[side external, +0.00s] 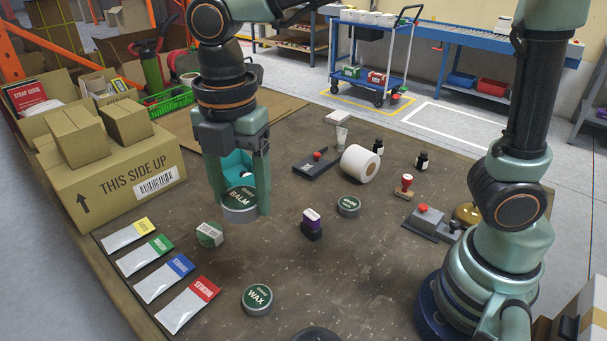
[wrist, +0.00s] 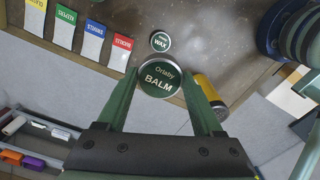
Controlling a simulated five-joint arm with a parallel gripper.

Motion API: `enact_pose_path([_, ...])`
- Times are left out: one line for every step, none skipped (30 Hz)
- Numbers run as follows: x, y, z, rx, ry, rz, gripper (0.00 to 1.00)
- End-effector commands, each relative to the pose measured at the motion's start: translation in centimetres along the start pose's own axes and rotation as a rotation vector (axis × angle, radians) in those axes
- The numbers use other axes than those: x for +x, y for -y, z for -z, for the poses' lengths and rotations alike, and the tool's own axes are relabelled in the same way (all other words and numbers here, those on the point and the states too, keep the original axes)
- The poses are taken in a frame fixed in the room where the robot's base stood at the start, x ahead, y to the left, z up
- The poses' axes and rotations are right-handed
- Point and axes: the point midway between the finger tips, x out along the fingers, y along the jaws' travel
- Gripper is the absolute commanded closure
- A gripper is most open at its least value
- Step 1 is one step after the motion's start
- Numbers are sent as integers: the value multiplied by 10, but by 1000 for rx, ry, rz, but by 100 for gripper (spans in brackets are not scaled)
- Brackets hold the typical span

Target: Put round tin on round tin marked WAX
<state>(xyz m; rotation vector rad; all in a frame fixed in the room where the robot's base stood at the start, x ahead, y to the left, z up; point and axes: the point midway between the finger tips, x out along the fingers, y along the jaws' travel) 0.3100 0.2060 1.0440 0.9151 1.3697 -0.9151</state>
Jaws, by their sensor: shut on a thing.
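My gripper (side external: 240,208) is shut on a round tin labelled BALM (side external: 239,200), with a dark green lid and silver sides. The tin sits level between the fingers, lid up; how high it is above the table is hard to tell. In the wrist view the BALM tin (wrist: 161,78) shows between both fingertips. The round tin marked WAX (side external: 257,300) lies flat on the table, lid up, near the front, apart from my gripper. The WAX tin also shows in the wrist view (wrist: 160,41), smaller and beyond the BALM tin. Its top is clear.
Several label packets (side external: 187,304) lie left of the WAX tin. A big carton (side external: 112,175) is at the left.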

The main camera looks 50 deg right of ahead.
Motion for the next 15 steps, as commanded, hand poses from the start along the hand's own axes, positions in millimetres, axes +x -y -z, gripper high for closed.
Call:
enact_pose_path([2,2,4,-2,0,0,90])
enact_pose_path([4,3,5,-2,0,1,90])
enact_pose_path([8,3,6,-2,1,2,90])
enact_pose_path([13,4,6,-2,1,4,90])
enact_pose_path([19,4,6,-2,1,6,90])
enact_pose_path([28,4,6,-1,1,6,90])
enact_pose_path([35,4,6,-1,1,6,90])
enact_pose_path([43,4,6,-1,1,7,90])
enact_pose_path([53,4,5,-1,2,7,90])
enact_pose_path([60,5,5,-1,2,7,90])
enact_pose_path([68,5,5,-1,2,9,90])
enact_pose_path([77,4,5,-1,2,7,90])
enact_pose_path([85,5,5,-1,2,8,90])
enact_pose_path([92,5,5,-1,2,7,90])
enact_pose_path([102,4,5,-1,2,7,90])
